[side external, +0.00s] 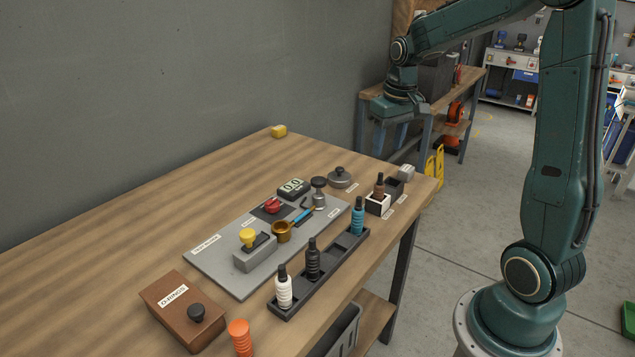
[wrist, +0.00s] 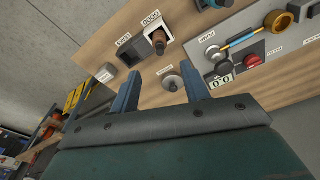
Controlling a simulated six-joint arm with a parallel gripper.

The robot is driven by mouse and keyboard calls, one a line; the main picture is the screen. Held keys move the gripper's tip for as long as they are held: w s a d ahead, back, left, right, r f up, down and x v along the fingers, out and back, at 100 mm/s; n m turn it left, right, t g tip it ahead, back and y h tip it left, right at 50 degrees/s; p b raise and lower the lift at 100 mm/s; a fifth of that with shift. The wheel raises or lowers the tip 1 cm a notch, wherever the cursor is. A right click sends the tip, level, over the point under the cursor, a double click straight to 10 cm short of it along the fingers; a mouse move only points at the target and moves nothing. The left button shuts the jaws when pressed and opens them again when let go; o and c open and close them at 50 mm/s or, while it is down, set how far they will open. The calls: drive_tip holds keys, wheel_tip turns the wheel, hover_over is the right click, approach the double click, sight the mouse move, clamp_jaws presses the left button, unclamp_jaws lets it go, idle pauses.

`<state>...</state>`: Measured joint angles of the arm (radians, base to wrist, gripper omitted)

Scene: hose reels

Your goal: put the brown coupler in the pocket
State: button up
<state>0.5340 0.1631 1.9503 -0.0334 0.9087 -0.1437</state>
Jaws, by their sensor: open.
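The brown coupler (side external: 379,187), with a dark top, stands upright at the white-fronted box (side external: 377,206) near the table's right end. In the wrist view the brown coupler (wrist: 159,42) shows within the box's dark opening. A long dark rack (side external: 335,268) holds a white coupler (side external: 284,288), a black coupler (side external: 313,260) and a teal coupler (side external: 358,217); a gap lies between black and teal. Which pocket is meant, I cannot tell. My gripper (wrist: 162,76) is open and empty, raised above the table's far end and apart from the coupler (side external: 396,137).
A dark box (side external: 396,187) adjoins the white-fronted one. A grey panel (side external: 222,262) carries a yellow knob, red button, brass cup and gauge.

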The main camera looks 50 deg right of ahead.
drive_tip(key=shift+a+r, duration=0.1)
idle(0.5)
drive_tip(key=s+a+r+n+t, duration=0.2)
drive_tip(key=s+a+r, duration=0.1)
drive_tip(key=s+a, duration=0.5)
drive_tip(key=s+a+r+n+t, duration=0.2)
drive_tip(key=s+a+r, duration=0.1)
drive_tip(key=s+a, duration=0.5)
drive_tip(key=shift+s+a+y, duration=0.25)
drive_tip(key=shift+a+y, duration=0.05)
drive_tip(key=shift+a, duration=1.4)
